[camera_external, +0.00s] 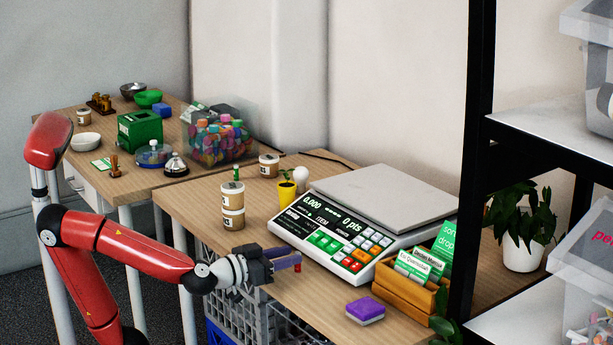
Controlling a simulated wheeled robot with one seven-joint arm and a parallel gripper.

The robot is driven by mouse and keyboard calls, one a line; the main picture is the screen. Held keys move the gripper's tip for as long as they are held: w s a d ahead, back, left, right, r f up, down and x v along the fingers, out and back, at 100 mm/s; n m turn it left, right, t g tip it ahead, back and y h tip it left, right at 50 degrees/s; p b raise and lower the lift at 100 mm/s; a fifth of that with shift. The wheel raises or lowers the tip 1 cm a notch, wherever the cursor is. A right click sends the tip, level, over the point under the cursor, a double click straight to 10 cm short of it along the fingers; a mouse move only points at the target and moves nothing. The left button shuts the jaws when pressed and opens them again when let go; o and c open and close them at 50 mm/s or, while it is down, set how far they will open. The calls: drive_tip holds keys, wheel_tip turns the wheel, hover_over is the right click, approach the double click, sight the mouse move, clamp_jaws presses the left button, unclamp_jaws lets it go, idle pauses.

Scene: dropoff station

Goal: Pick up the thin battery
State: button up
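My gripper (288,257) is at the front edge of the near table, left of the scale's lower corner. Its dark purple-grey fingers point right, and I cannot tell whether they are apart or closed on something. A tiny red upright piece (298,267) shows right at the fingertips; it may be a thin battery, but it is too small to be sure. A small green upright piece (237,174) stands on the stacked tan jars (232,208); I cannot tell what it is. No other thing is clearly a thin battery.
A white scale (335,240) fills the middle of the near table. A purple sponge (366,309) and wooden card box (404,286) are to the right. A yellow pot (287,192) stands behind. A crate (265,320) is below the table edge. A black shelf frame (474,150) is right.

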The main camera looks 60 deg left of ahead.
sight(298, 252)
drive_tip(key=w, duration=0.3)
drive_tip(key=shift+w+b, duration=0.3)
clamp_jaws()
